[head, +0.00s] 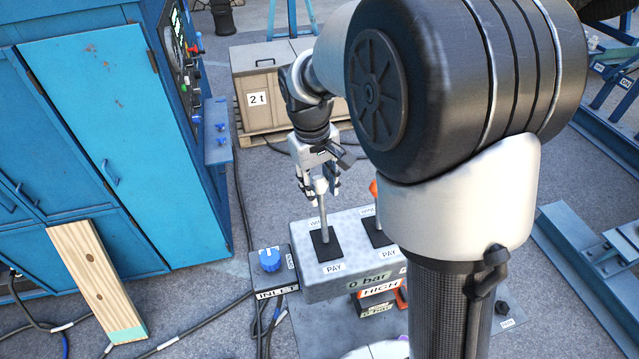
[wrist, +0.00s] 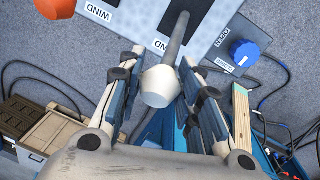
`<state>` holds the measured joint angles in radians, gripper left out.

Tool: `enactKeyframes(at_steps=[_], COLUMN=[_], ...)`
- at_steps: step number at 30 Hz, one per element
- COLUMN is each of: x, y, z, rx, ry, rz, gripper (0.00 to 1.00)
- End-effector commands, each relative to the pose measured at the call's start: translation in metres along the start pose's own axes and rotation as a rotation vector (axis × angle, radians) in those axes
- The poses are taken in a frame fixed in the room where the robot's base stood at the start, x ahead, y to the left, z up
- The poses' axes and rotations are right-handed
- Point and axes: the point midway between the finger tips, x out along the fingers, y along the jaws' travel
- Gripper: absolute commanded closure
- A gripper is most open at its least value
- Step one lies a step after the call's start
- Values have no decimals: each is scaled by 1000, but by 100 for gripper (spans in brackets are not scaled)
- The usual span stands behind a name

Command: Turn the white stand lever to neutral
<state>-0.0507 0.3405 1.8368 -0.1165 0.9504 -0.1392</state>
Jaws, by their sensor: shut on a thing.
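The white stand lever (head: 322,212) is a grey rod with a white knob. It rises from a black slot plate (head: 326,244) on the grey control box (head: 345,272), with PAY marked at the near end. I cannot tell its exact tilt. My gripper (head: 319,184) is at the top of the lever, its fingers on both sides of the knob. In the wrist view the white knob (wrist: 160,87) sits between the fingers of my gripper (wrist: 161,95), shut on it. The fingers partly hide the knob in the head view.
An orange-knobbed lever (head: 374,190) stands close to the right on the same box. A blue INLET knob (head: 269,259) is at the box's left. A blue cabinet (head: 125,140) stands left, and a 2 t crate (head: 262,88) behind. Cables lie on the floor.

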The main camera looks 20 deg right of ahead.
Motion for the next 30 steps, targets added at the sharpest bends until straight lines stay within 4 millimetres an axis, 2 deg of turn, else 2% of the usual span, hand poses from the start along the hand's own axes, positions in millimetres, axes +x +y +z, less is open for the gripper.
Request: enactKeyframes(at_steps=[5, 19, 24, 30], x=[-2, -12, -16, -17], y=[-1, -10, -13, -14], z=[4, 40, 54, 56], rx=[4, 27, 29, 29], ry=[56, 307, 317, 314], rz=[15, 80, 83, 82], gripper=[100, 100, 100, 100])
